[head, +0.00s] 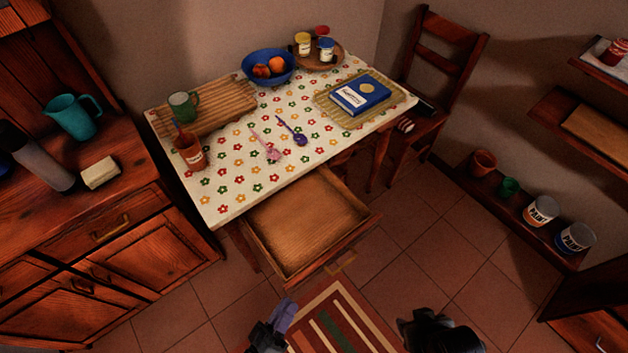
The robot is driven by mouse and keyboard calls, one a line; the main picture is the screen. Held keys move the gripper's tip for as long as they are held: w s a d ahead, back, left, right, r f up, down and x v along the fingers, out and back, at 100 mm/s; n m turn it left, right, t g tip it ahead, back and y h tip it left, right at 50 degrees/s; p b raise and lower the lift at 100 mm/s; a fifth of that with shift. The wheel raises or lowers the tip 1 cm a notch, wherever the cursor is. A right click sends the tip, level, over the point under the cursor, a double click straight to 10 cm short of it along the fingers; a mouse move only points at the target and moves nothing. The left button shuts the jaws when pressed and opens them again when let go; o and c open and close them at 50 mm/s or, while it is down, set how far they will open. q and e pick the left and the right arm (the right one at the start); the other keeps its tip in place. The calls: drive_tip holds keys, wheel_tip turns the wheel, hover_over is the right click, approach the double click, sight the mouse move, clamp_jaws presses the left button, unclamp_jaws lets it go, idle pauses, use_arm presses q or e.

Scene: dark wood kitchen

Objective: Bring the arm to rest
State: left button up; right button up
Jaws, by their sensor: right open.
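My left gripper (272,327) is at the bottom of the head view, above the striped rug and in front of the open drawer. Its fingers are small and partly cut off, so I cannot tell whether it is open or shut. My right gripper (430,328) is at the bottom, right of the rug, dark and open, with nothing visible in it. Both grippers are apart from the table (225,205) and the drawer. The table drawer (310,222) is pulled out and looks empty.
The table holds a book (360,93), a blue bowl (259,70), a bottle (190,150), a mug (183,106) and two spoons. A cabinet (100,225) stands left, a chair (445,45) behind right. Paint cans (541,211) sit on a low shelf at right. Tiled floor between is free.

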use_arm(q)
drive_tip(key=w+a+r+m+g+y+p, duration=0.1)
drive_tip(key=w+a+r+m+g+y, duration=0.2)
drive_tip(key=w+a+r+g+y, duration=0.4)
drive_tip(key=s+a+r+m+g+y+p, duration=0.1)
drive_tip(key=s+a+m+g+y, duration=0.15)
drive_tip(key=s+a+g, duration=0.75)
wheel_tip(320, 180, up, 37)
drive_tip(key=s+d+t+p, duration=0.2)
drive_tip(key=t+p, duration=0.1)
drive_tip(key=p, duration=3.5)
use_arm(e)
wheel_tip(320, 180, up, 39)
use_arm(q)
wheel_tip(320, 180, down, 64)
drive_tip(key=b, duration=6.4)
drive_tip(key=shift+r+y, duration=0.15)
drive_tip(key=shift+y, duration=0.2)
use_arm(e)
wheel_tip(320, 180, down, 64)
drive_tip(key=s, duration=0.1)
drive_tip(key=shift+a, duration=0.15)
use_arm(q)
drive_tip(key=shift+w+r+n, duration=0.1)
drive_tip(key=shift+r+n, duration=0.05)
drive_tip(key=shift+n, duration=0.1)
use_arm(e)
drive_tip(key=shift+r, duration=0.25)
drive_tip(key=shift+a, duration=0.15)
